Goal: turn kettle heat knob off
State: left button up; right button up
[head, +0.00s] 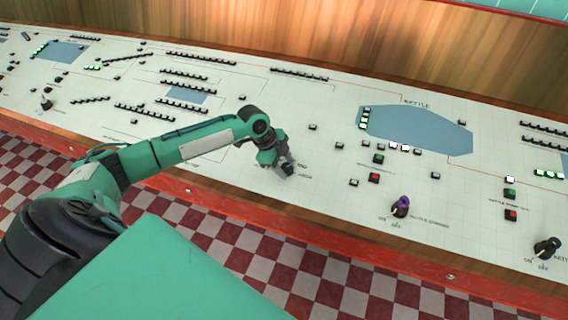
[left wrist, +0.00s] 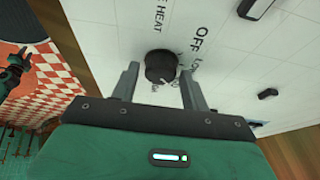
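The heat knob (left wrist: 160,66) is round and black. In the left wrist view it stands on the white panel beside the printed words "HEAT" and "OFF". My left gripper (left wrist: 158,72) is open, with one finger on each side of the knob and a small gap showing on both sides. In the head view my left gripper (head: 286,170) is low over the panel and hides the knob. A green and dark arm part (left wrist: 14,72), apparently my right arm, shows small at the left edge of the left wrist view; its finger state is too small to tell.
The white console (head: 250,90) carries rows of small black buttons. A purple-topped knob (head: 401,206) and a black knob (head: 547,247) stand to the right. The blue kettle display (head: 420,132) is behind them. A red edge (head: 340,235) borders the checkered floor.

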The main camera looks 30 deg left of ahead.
pick_arm(q)
jog(key=c, duration=0.7)
jog(key=shift+o, duration=0.2)
jog(key=shift+s+r+n+p, duration=0.1)
jog(key=shift+r+n+p, duration=0.05)
jog(key=shift+n+p, duration=0.7)
jog(key=n+t+y+p, duration=0.1)
jog(key=n+p, duration=0.3)
jog(key=n+t+y+p, duration=0.1)
jog(key=n+p, duration=0.2)
jog(key=p, duration=0.2)
jog(key=n+t+y+p, duration=0.1)
jog(key=n+p, duration=0.3)
jog(key=shift+s+d+n, duration=0.2)
jog(key=shift+d+n, duration=0.15)
jog(key=n+y+p, duration=0.1)
jog(key=n+p, duration=0.2)
jog(key=shift+n+t+y, duration=0.3)
jog(key=shift+y, duration=0.1)
jog(key=shift+n+y+p, duration=0.3)
jog(key=shift+n+p, duration=0.05)
jog(key=shift+n, duration=0.25)
jog(key=shift+f+n, duration=0.2)
jog(key=shift+n, duration=0.1)
